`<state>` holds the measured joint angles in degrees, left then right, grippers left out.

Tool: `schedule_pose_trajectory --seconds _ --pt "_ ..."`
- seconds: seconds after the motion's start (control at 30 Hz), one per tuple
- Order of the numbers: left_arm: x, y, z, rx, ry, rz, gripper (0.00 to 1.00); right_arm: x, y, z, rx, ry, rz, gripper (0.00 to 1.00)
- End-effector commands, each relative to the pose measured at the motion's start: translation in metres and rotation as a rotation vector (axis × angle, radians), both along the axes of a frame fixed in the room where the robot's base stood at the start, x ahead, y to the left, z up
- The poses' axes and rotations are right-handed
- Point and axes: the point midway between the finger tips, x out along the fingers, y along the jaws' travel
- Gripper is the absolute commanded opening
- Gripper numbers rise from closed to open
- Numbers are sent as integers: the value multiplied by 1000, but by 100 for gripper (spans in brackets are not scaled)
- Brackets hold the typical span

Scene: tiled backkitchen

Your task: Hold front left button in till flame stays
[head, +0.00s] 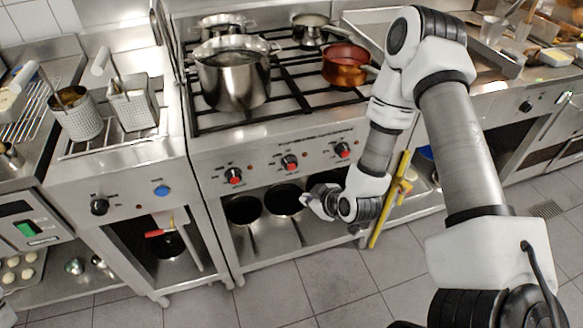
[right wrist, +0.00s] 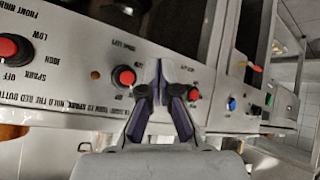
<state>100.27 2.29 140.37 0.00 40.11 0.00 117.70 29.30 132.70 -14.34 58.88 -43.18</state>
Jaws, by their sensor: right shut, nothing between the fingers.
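The stove's front panel (head: 262,170) carries several knobs with red buttons. The left knob (head: 234,176), middle knob (head: 289,162) and right knob (head: 343,150) show in the head view. The labels are too small there to tell which is front left. I see no flame on the burners. My right gripper (head: 314,203) is shut and empty, in front of and below the panel. In the right wrist view its fingers (right wrist: 160,72) point at the panel, between a red button (right wrist: 124,77) and another (right wrist: 193,94), with no contact visible. My left gripper is not in view.
A steel pot (head: 232,80) and a copper pan (head: 346,68) stand on the hob. Pans (head: 284,199) lie on the shelf below. A yellow-handled tool (head: 391,197) leans at the right. The tiled floor in front (head: 300,285) is clear.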

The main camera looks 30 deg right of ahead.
Motion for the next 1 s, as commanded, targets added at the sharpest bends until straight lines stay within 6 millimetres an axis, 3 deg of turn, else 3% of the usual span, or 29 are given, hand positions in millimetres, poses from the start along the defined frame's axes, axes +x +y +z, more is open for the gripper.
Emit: schedule_pose_trajectory --seconds 0.6,1.0 --pt "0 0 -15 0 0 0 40 76 -18 0 -1 -2 0 0" --pt "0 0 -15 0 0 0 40 82 -20 0 -1 0 0 0"
